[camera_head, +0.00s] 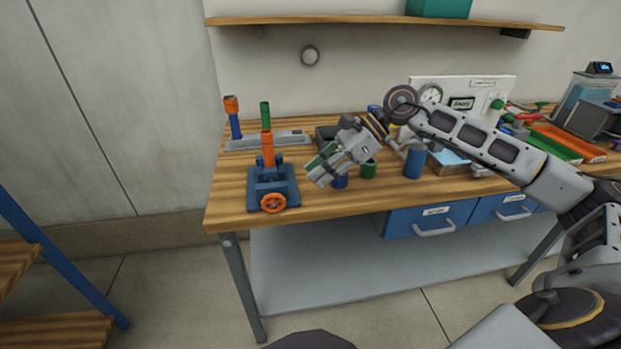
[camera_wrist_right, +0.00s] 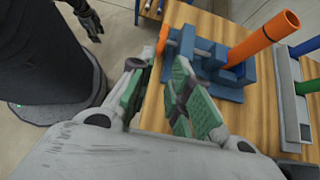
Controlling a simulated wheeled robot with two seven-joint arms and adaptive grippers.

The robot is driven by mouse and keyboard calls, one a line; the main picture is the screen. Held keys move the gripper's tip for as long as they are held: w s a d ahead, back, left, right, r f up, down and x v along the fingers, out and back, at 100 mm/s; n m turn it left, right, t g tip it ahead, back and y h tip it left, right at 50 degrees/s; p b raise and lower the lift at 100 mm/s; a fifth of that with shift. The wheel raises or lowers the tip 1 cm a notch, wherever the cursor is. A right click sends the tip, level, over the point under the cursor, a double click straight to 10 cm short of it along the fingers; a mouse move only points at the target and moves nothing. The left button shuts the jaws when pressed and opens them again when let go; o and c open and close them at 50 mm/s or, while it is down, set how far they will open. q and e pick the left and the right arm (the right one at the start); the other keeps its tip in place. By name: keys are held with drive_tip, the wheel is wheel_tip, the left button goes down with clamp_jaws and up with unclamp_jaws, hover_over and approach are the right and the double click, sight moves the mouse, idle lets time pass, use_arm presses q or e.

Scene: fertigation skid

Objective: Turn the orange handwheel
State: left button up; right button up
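The orange handwheel (camera_head: 272,202) is on the front of a blue vise-like fixture (camera_head: 285,187) near the table's left front corner. An orange tube (camera_head: 267,149) stands upright in the fixture. In the right wrist view the handwheel (camera_wrist_right: 163,36) shows nearly edge-on, beyond the fingertips. My right gripper (camera_head: 316,173) is to the right of the fixture, above the table, apart from the wheel. Its green-padded fingers (camera_wrist_right: 158,68) are spread with nothing between them. Part of my left gripper (camera_wrist_right: 92,24) seems to show, dark and small, at the top left of the wrist view.
A grey rack (camera_head: 290,138) with coloured tubes stands behind the fixture. A green cup (camera_head: 368,169) and a blue cylinder (camera_head: 414,163) stand right of my gripper. Blue drawers (camera_head: 450,215) hang under the wooden table (camera_head: 232,205). The floor before the fixture is clear.

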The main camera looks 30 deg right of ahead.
drive_tip(key=shift+v, duration=0.85)
